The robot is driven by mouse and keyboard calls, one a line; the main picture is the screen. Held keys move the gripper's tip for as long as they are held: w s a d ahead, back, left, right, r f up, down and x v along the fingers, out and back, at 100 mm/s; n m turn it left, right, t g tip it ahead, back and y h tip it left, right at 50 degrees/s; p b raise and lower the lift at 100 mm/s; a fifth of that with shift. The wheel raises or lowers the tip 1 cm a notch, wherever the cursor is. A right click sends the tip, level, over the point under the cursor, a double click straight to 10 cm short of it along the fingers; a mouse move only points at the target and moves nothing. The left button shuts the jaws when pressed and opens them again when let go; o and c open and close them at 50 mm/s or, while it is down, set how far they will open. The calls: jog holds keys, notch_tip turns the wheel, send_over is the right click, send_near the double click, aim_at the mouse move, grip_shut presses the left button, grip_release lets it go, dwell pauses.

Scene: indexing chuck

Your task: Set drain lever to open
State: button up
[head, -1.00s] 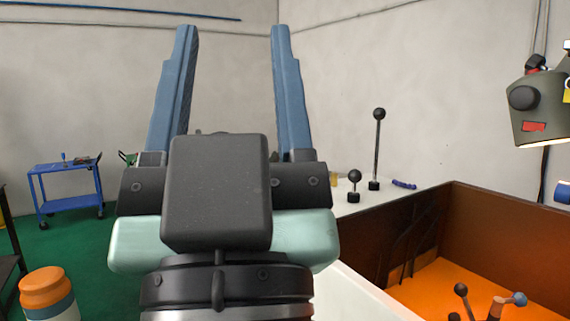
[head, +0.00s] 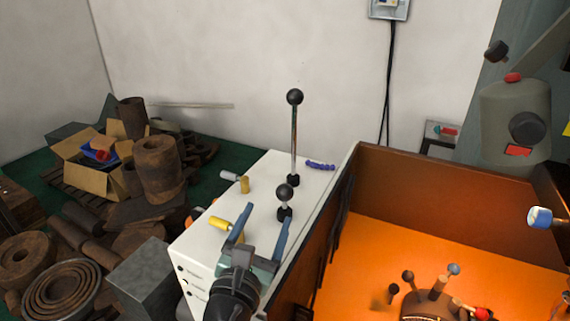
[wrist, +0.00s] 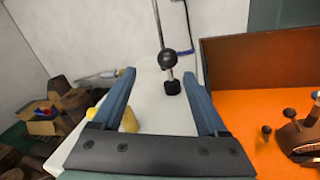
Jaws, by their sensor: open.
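Several levers stand on a white cabinet (head: 203,251); no readable label shows which one is the drain lever. A tall lever with a black ball (head: 294,97) stands upright towards the back. A short black-ball lever (head: 284,192) stands nearer; its ball also shows in the wrist view (wrist: 168,58). A yellow handle (head: 220,224) and a silver-and-tan handle (head: 236,180) lie along the cabinet's left side. My gripper (head: 263,215) is open and empty above the cabinet's near end. In the wrist view the short lever appears beyond and between my fingertips (wrist: 158,75), apart from them.
An orange-floored bin with brown walls (head: 450,168) adjoins the cabinet on the right and holds a part with several knobs (head: 430,300). A blue-purple handle (head: 320,166) lies at the cabinet's back. Rusty metal parts and a cardboard box (head: 88,172) crowd the floor at left.

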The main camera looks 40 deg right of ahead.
jog(key=shift+s+d+f+n, duration=0.15)
jog(key=shift+s+d+n, duration=0.15)
jog(key=shift+d+g, duration=0.25)
jog(key=shift+g, duration=0.05)
jog(key=p+x, duration=0.2)
jog(key=x, duration=1)
jog(key=shift+w+d, duration=0.1)
jog(key=shift+c, duration=0.3)
grip_shut()
dwell(0.4)
